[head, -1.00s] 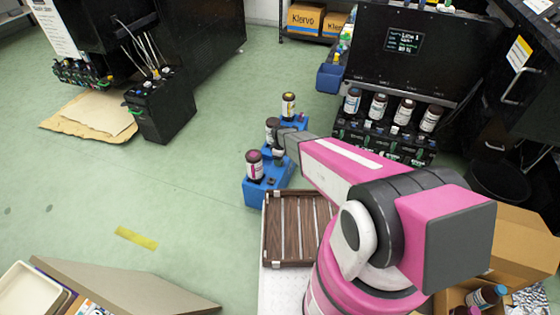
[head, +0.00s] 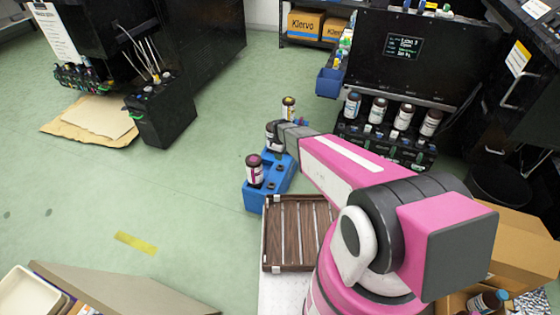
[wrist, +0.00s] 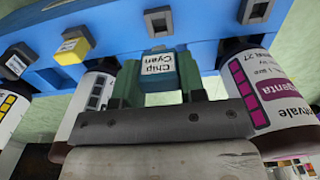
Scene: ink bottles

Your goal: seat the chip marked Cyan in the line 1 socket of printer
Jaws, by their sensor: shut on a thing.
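The teal chip labelled Chip Cyan (wrist: 159,66) is between the green fingers of my gripper (wrist: 157,82) in the wrist view. My gripper is shut on it, in front of a blue rack (wrist: 205,54). An empty-looking slot (wrist: 158,20) shows just above the chip; I cannot tell if chip and rack touch. In the head view my gripper (head: 273,143) is over the blue rack (head: 252,197), and the chip cannot be made out. The black printer (head: 452,62) stands at upper right with a lit screen and several bottles; its line 1 socket is not distinguishable.
A magenta-labelled bottle (head: 255,171) stands on the rack, with a yellow-labelled one (head: 289,107) farther back. A yellow chip (wrist: 73,46) sits in the rack. A brown slatted tray (head: 282,268) is in front. Green floor at left is open.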

